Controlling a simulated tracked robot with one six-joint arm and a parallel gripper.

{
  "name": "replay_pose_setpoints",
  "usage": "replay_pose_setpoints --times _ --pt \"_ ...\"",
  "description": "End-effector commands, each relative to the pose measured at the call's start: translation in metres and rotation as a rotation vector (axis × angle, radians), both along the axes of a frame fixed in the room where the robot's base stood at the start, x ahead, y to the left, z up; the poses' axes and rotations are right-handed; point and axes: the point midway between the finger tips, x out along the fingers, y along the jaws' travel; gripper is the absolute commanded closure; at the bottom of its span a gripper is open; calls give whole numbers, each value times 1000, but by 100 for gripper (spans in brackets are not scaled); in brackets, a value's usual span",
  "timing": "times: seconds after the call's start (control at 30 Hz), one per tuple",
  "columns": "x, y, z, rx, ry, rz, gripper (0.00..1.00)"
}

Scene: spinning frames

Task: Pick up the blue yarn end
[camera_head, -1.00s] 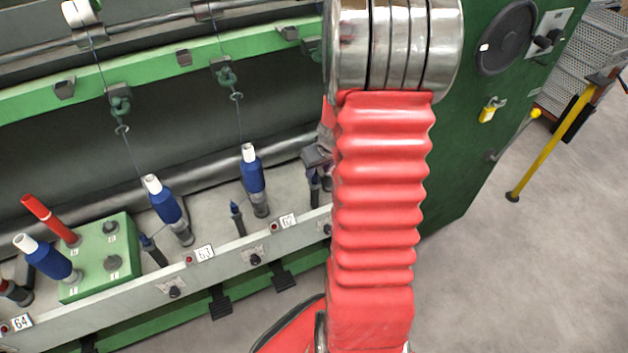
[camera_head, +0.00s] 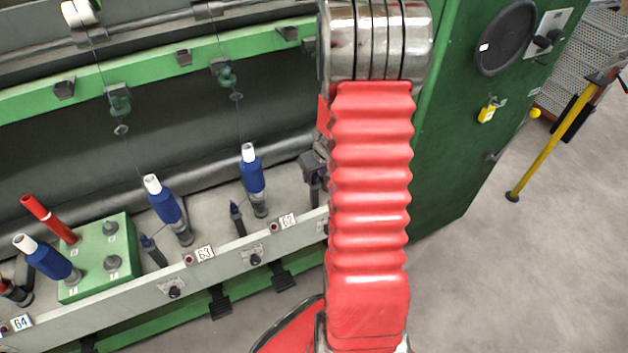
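Two blue yarn bobbins with white tube tops stand on the machine's rail, one near label 63 (camera_head: 165,203) and one near label 62 (camera_head: 252,180). Thin dark yarn runs from the rollers down through the guides toward them. A loose blue yarn end cannot be made out. My red arm fills the middle of the view and hides the machine behind it. A dark grey part of what seems to be my gripper (camera_head: 313,166) shows at the arm's left edge, above a dark spindle. Its fingers are mostly hidden, so its opening and any contact cannot be told.
A green block (camera_head: 100,257) on the left bears a red tube (camera_head: 48,218) and another blue bobbin (camera_head: 46,258). A pale front rail (camera_head: 150,285) runs below the bobbins. A green end cabinet (camera_head: 455,150) and yellow bar (camera_head: 550,150) stand right. Floor at lower right is clear.

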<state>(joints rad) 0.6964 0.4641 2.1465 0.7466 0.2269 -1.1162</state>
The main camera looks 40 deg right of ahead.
Motion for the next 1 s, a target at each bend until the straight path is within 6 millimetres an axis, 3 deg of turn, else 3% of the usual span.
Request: replay_pose_setpoints --times 0.1,0.53,1.0 --pt "0 0 0 0 0 0 65" --pt "0 0 0 0 0 0 96" --pt "1 0 8 -2 -3 2 96"
